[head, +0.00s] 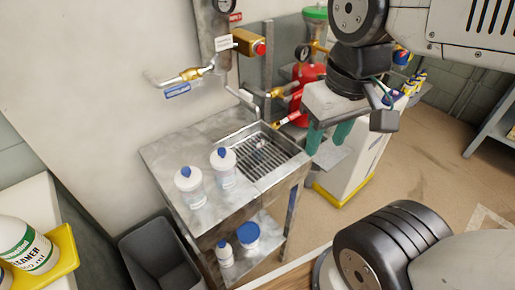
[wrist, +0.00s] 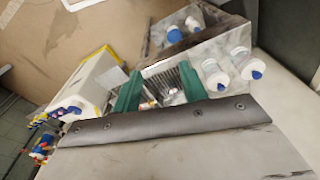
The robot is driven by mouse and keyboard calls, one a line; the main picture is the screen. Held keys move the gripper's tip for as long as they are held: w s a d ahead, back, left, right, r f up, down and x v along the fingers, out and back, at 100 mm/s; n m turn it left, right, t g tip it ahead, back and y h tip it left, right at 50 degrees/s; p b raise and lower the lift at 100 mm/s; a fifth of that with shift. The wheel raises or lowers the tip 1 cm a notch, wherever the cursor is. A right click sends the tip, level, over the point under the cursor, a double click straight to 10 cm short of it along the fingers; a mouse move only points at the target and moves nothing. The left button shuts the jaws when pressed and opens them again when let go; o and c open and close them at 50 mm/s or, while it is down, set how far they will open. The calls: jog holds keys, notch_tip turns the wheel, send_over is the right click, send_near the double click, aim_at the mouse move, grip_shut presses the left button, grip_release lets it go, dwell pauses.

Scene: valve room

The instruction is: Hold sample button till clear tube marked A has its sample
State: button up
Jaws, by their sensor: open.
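A brass box with a red button (head: 260,48) is on the wall pipework above the sink. I take this for the sample button, but its label is too small to read. Two clear containers with white lids and blue caps stand upright on the bench, one left (head: 189,186) and one nearer the sink (head: 223,166). They also show at the right of the wrist view (wrist: 216,76). I cannot make out a mark A on either. My gripper (head: 328,138) is open, its green fingers right of the sink, apart from button and containers. The wrist view shows the fingers (wrist: 158,90) apart.
The steel bench (head: 165,152) holds a sink with a grate (head: 262,157). A red cylinder (head: 308,82) and a white cabinet (head: 350,165) stand right of it. A grey bin (head: 160,258) is at lower left. Open floor lies to the right.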

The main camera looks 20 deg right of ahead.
jog(key=shift+c, duration=0.3)
grip_shut()
dwell(1.4)
